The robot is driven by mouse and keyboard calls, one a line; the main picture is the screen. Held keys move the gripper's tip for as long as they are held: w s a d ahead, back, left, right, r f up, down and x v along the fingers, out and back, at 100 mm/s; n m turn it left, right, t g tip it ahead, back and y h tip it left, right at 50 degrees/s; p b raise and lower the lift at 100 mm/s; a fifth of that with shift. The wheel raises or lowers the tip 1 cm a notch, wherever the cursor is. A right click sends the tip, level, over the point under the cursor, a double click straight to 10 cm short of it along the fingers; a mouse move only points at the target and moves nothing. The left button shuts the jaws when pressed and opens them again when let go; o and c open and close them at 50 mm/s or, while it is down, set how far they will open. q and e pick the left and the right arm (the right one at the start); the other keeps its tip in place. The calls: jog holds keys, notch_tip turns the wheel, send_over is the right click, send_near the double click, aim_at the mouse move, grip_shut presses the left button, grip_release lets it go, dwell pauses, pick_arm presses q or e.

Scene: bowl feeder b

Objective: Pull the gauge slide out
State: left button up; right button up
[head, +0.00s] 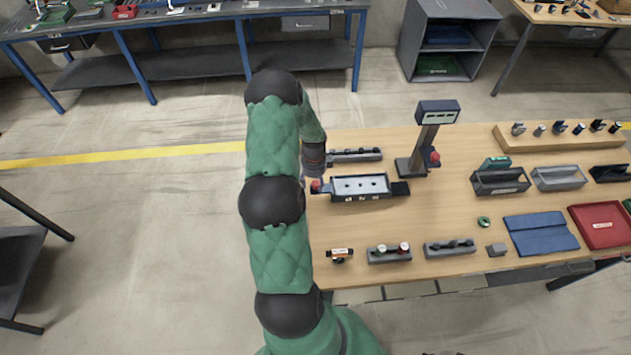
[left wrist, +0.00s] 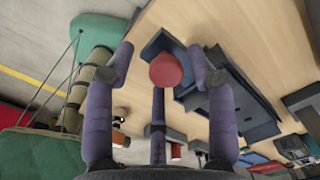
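The gauge (head: 360,187) is a dark blue-grey trough with a pale floor bearing several dark holes, near the left end of the wooden table. A red knob (head: 316,186) sticks out of its left end, presumably on the slide. My left gripper (left wrist: 158,62) is open in the left wrist view, its purple fingers spread on both sides of the red knob (left wrist: 166,70). I cannot tell whether any finger touches the knob. In the head view my left arm hides most of the gripper. My right gripper is in neither view.
A grey post with a display (head: 437,112) stands right of the gauge. A grey block (head: 355,156) lies behind it. Blocks with small parts (head: 389,253) lie in front. Grey bins (head: 500,181), a blue cloth (head: 541,233) and a red tray (head: 603,224) are further right.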

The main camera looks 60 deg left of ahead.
pick_arm(q)
jog(key=shift+w, duration=0.1)
jog(key=shift+r, duration=0.25)
notch_tip(320, 180, up, 12)
jog(key=shift+f, duration=0.25)
dwell(0.7)
